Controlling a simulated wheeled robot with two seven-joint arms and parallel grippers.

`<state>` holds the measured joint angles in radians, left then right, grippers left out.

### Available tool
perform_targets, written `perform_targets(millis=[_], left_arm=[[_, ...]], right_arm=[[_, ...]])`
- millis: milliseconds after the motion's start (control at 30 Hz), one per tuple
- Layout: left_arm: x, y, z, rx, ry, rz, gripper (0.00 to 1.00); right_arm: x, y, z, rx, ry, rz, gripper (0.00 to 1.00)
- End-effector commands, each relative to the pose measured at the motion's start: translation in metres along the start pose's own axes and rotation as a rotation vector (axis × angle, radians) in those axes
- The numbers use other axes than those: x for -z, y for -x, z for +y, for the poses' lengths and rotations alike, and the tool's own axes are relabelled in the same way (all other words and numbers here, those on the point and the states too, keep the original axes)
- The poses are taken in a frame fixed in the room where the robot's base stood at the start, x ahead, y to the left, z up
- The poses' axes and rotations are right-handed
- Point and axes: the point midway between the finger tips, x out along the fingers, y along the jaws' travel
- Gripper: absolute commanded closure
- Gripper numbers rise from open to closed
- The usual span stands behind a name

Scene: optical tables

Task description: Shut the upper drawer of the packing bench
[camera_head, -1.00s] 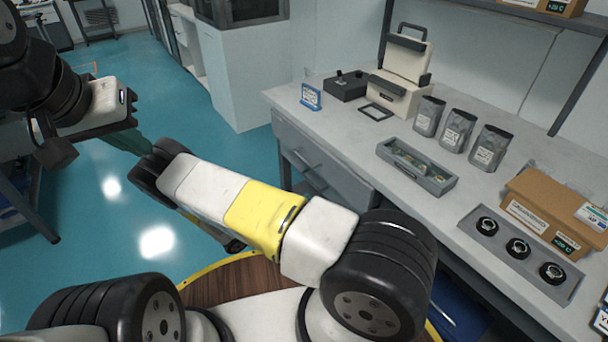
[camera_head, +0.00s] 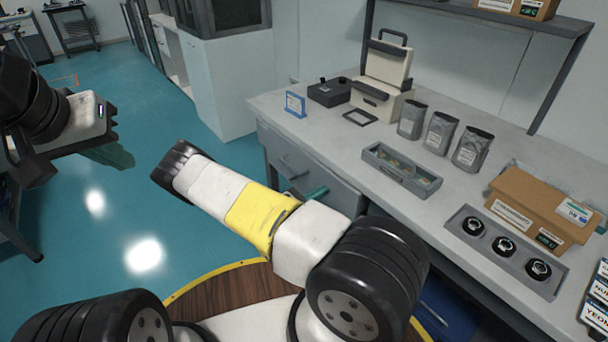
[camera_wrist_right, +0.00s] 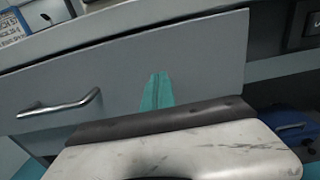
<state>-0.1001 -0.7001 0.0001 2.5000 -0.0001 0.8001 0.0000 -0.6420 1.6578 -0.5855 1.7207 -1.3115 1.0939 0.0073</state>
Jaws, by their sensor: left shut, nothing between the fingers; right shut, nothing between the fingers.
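The packing bench (camera_head: 300,132) has a grey upper drawer (camera_head: 338,190) under the left end of its top. The drawer's front (camera_wrist_right: 205,62) fills much of the right wrist view, with its bar handle (camera_wrist_right: 60,105) at the left. My right gripper (camera_wrist_right: 157,80) is shut and empty, its teal fingers in front of the drawer face, right of the handle. In the head view its fingers (camera_head: 317,192) show just past my forearm. I cannot tell whether they touch the drawer or how far it stands out. My left gripper (camera_head: 112,156) is shut and empty over the floor, far left.
On the bench top stand a blue-framed sign (camera_head: 295,104), a cream case (camera_head: 382,85), silver pouches (camera_head: 440,132), a grey tray (camera_head: 402,170) and a cardboard box (camera_head: 540,205). Blue bins (camera_head: 450,312) sit under the bench. Floor left of the bench is open.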

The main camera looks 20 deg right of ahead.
Motion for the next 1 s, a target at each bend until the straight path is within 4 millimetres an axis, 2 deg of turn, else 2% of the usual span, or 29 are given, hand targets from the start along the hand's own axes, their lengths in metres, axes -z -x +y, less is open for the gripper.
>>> perform_targets(millis=[200, 500, 833, 1000], left_arm=[[0.000, 0.000, 0.000, 0.000, 0.000, 0.000, 1.00], [0.000, 0.000, 0.000, 0.000, 0.000, 0.000, 1.00], [0.000, 0.000, 0.000, 0.000, 0.000, 0.000, 1.00], [0.000, 0.000, 0.000, 0.000, 0.000, 0.000, 1.00]], right_arm=[[0.000, -0.004, 0.000, 0.001, 0.000, -0.001, 1.00], [0.000, -0.046, 0.000, 0.002, 0.000, -0.001, 1.00], [-0.001, -0.049, 0.000, 0.001, 0.000, -0.001, 1.00], [-0.001, -0.041, 0.002, 0.002, -0.001, -0.001, 1.00]])
